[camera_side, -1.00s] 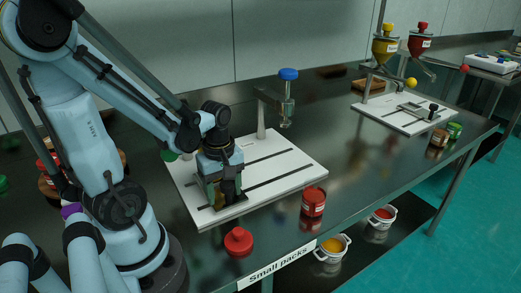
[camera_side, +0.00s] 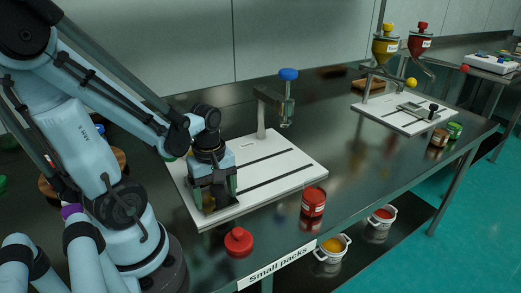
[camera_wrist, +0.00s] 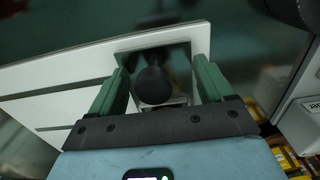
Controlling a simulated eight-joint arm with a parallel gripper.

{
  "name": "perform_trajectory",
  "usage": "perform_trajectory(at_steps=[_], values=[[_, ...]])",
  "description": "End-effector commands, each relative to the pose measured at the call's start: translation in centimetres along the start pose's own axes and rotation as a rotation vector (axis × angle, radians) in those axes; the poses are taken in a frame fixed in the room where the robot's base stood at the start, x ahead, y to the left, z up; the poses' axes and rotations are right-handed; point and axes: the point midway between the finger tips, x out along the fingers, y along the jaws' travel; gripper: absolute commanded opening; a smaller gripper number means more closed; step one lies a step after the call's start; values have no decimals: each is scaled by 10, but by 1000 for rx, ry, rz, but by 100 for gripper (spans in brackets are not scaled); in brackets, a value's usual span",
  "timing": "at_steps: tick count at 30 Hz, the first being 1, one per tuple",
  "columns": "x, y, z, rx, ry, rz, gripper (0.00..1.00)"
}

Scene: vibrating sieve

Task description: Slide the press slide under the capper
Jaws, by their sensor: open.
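The press slide (camera_wrist: 181,53), a dark plate with a black round knob (camera_wrist: 154,85), lies at one end of the white base board (camera_wrist: 60,73) in the wrist view. My gripper (camera_wrist: 158,75) is open, its green fingers on either side of the knob with gaps visible. In the side view my gripper (camera_side: 214,205) is low over the left end of the white board (camera_side: 290,175) and mostly hides the slide. The capper (camera_side: 287,105), with a blue knob on top, stands on a post at the board's back, right of my gripper.
A red jar (camera_side: 313,201) stands by the board's front right corner. A red cap-like piece (camera_side: 238,241) lies near the table's front edge. A second white board (camera_side: 405,118) with yellow and red hoppers stands far right. Bare table lies between the boards.

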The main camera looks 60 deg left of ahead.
Motion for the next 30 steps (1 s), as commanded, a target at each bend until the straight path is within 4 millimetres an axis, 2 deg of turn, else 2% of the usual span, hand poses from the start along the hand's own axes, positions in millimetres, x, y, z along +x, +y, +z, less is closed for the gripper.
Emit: perform_trajectory(at_steps=[1,3,4,13,30], values=[[0,0,0,0,0,0,89],[0,0,0,0,0,0,99],[0,0,0,0,0,0,100],[-5,0,0,0,0,0,100],[-57,0,0,0,0,0,100]])
